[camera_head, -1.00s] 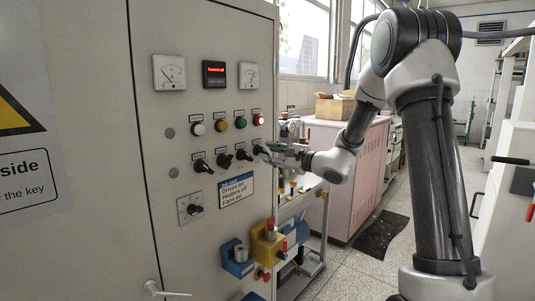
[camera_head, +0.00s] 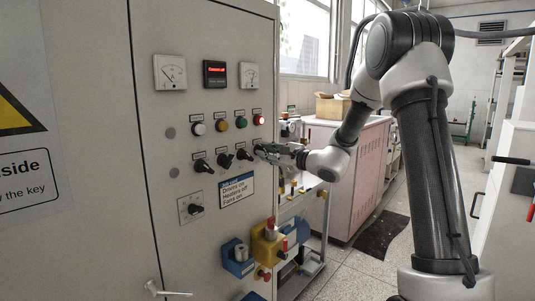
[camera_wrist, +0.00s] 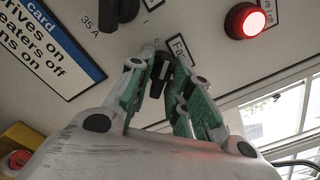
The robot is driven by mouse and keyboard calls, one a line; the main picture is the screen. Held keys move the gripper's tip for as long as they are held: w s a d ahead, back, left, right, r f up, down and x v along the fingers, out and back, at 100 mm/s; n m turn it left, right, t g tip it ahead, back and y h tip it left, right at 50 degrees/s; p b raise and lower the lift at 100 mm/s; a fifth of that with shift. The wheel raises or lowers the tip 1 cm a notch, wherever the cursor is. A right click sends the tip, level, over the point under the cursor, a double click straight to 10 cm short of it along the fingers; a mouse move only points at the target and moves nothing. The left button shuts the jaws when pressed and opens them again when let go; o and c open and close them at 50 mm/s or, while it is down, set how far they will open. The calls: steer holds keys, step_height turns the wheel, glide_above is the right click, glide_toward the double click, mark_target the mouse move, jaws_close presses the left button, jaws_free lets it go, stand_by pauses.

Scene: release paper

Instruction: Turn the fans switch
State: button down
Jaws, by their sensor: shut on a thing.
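The fans switch (camera_wrist: 160,72) is a black rotary knob beside a label starting "Fa" in the wrist view. My gripper (camera_wrist: 158,65) has its green-padded fingers on either side of this knob and is shut on it. In the head view my gripper (camera_head: 270,150) is at the right end of the row of black knobs and covers most of the switch there. The exact pointing of the knob is hard to tell. A job card (camera_head: 237,190) below the row reads "Drives on", "Heaters off", "Fans on".
Other black knobs (camera_head: 224,160) sit left of my gripper. A lit red button (camera_wrist: 244,20) is close by on the panel. Dials and a red display (camera_head: 214,73) are higher up. A yellow padlock block (camera_head: 268,245) juts out below. The floor at the right is open.

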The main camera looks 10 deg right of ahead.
steer(key=shift+m, duration=8.7)
steer(key=c, duration=1.5)
jaws_free()
